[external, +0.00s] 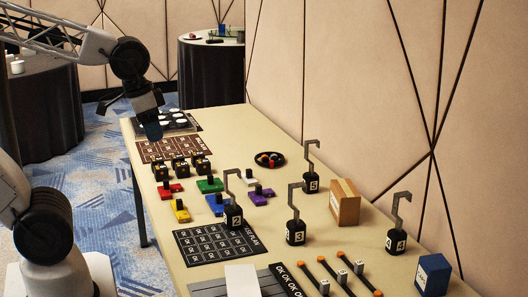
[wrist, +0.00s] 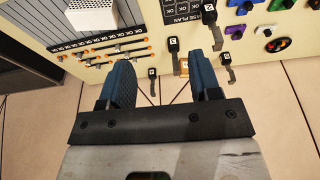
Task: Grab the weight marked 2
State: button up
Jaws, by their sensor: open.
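The weight marked 2 (external: 233,217) is a black block with a grey hook, standing upright on the table beside the dark grid mat in the external view. In the wrist view a dark hooked weight by the mat corner (wrist: 207,43) looks like it, but its number is too small to be sure. Similar weights marked 3 (external: 296,232), 5 (external: 310,185) and 4 (external: 397,240) stand to its right. My gripper (external: 150,128) is open and empty, high at the far left end of the table, well away from weight 2. Its two blue fingers (wrist: 161,62) are spread in the wrist view.
Coloured blocks with black knobs, including a blue one (external: 217,204), crowd the left of weight 2. The grid mat (external: 190,258) lies in front. A cardboard box (external: 345,202), a blue box (external: 432,274) and a black bowl (external: 270,159) stand along the wall side.

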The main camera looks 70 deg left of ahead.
jog(key=w+a+f+t+y, duration=0.1)
jog(key=w+a+f+t, duration=0.4)
jog(key=w, duration=0.3)
jog(key=w+a+f+t+y, duration=0.1)
jog(key=w+a+f+t, duration=0.1)
jog(key=w+a+f, duration=0.35)
jog(key=t+h, duration=0.1)
jog(key=t, duration=0.7)
send_near(232, 171)
jog(key=shift+w+a+f+n, duration=0.1)
jog(key=shift+w+n, duration=0.05)
jog(key=shift+w, duration=0.4)
jog(key=shift+w+f+n, duration=0.15)
jog(key=shift+w, duration=0.45)
jog(key=shift+w+a, duration=0.1)
jog(key=shift+w, duration=1.2)
jog(key=shift+w, duration=0.1)
jog(key=shift+w+a, duration=0.1)
jog(key=shift+w, duration=1.15)
jog(key=shift+w+a, duration=0.15)
jog(key=shift+w, duration=1.1)
